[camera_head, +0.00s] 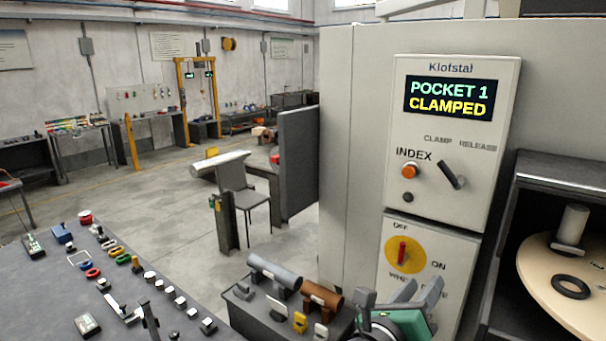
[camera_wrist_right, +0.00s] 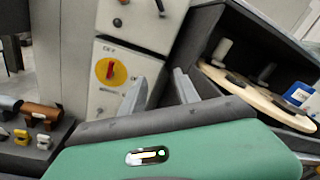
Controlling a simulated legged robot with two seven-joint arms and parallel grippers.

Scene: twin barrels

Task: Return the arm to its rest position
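My right gripper (camera_head: 418,296) is low in the head view, in front of the lower control panel (camera_head: 455,270). In the right wrist view its two grey fingers (camera_wrist_right: 160,92) stand apart with nothing between them, so it is open and empty. The green body of my right wrist (camera_wrist_right: 170,155) fills the bottom of that view. The upper panel (camera_head: 440,210) has a display (camera_head: 450,98) reading "POCKET 1 CLAMPED". My left gripper is not in view.
A rack with a grey cylinder (camera_head: 275,272) and a brown cylinder (camera_head: 322,294) stands left of the right gripper. A round tan plate (camera_head: 540,270) sits in a dark housing at right. A table (camera_head: 60,290) with several small parts is at left.

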